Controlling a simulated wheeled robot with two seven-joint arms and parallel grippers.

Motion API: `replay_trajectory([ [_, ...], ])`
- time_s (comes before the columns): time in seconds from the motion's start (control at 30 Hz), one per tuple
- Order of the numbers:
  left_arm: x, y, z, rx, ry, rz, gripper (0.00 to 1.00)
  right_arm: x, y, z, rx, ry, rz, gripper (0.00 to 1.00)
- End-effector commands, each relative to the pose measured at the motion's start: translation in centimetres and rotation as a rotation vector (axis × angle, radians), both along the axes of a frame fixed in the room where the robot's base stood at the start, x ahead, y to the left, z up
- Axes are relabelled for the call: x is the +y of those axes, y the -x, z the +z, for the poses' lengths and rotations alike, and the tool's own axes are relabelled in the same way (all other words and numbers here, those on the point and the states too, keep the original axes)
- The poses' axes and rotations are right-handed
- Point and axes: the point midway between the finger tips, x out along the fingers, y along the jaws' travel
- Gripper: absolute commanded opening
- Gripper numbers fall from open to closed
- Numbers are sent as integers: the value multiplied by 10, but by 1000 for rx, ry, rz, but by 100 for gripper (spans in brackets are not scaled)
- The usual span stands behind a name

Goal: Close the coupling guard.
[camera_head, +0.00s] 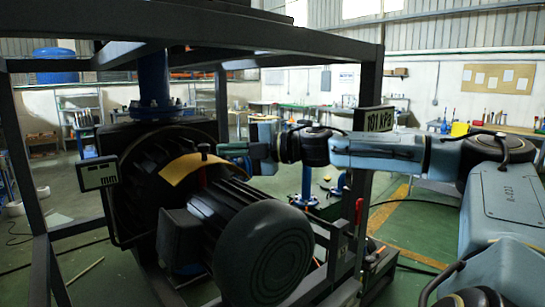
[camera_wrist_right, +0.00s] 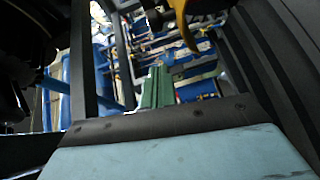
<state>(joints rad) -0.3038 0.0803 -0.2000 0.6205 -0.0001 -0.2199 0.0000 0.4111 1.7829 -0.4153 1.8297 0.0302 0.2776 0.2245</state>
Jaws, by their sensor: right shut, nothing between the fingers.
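The yellow coupling guard (camera_head: 186,166) is a curved sheet over the shaft gap between the large dark ribbed housing (camera_head: 140,170) and the motor (camera_head: 255,235). It looks tilted, with a small dark knob (camera_head: 204,149) at its upper edge and a red part (camera_head: 203,178) visible below it. My right gripper (camera_head: 222,148) reaches in from the right, level with the knob and just right of it. Its green fingers are shut and empty. In the right wrist view the fingers (camera_wrist_right: 157,88) point away, and a yellow curved edge (camera_wrist_right: 185,22) shows above them. My left gripper is not visible.
A dark steel frame (camera_head: 370,140) surrounds the machine, with a post to the right of the motor and a beam overhead. A small display marked mm (camera_head: 97,174) hangs at left, and a kPa display (camera_head: 374,119) sits on the right post. Green floor lies beyond.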

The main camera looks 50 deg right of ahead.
Motion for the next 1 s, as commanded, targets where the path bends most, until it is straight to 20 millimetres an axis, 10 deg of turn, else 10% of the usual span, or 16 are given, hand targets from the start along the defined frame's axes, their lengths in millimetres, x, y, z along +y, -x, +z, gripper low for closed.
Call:
replay_trajectory([
  [0.6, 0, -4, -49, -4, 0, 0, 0, -34, 71, 5, -1, -1, -4, 0],
  [1.0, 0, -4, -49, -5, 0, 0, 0, -37, 76, 6, 0, -3, -3, 0],
])
